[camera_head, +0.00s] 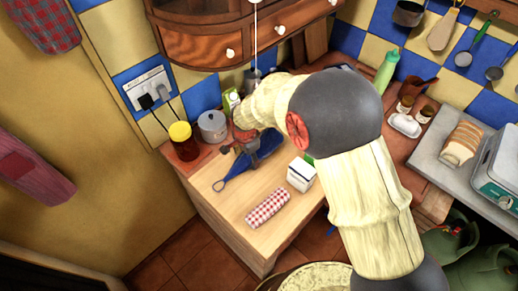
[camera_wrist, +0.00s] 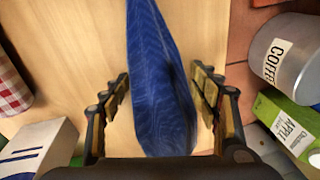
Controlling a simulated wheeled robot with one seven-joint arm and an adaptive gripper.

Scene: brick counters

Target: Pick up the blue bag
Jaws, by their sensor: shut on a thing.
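The blue bag (camera_head: 264,151) is long, dark blue and patterned, and tapers to a narrow loop at its left end in the head view. It lies on the wooden counter (camera_head: 238,207). My gripper (camera_head: 244,148) is at the bag, partly hidden by my wrist.
A white box (camera_head: 301,175) and a red checked cloth bundle (camera_head: 268,207) stand near the bag. A grey coffee canister (camera_head: 212,126), a yellow-lidded jar (camera_head: 184,142) and an apple juice carton (camera_wrist: 290,125) are close by. Drawers (camera_head: 240,30) hang above. The counter's front left is clear.

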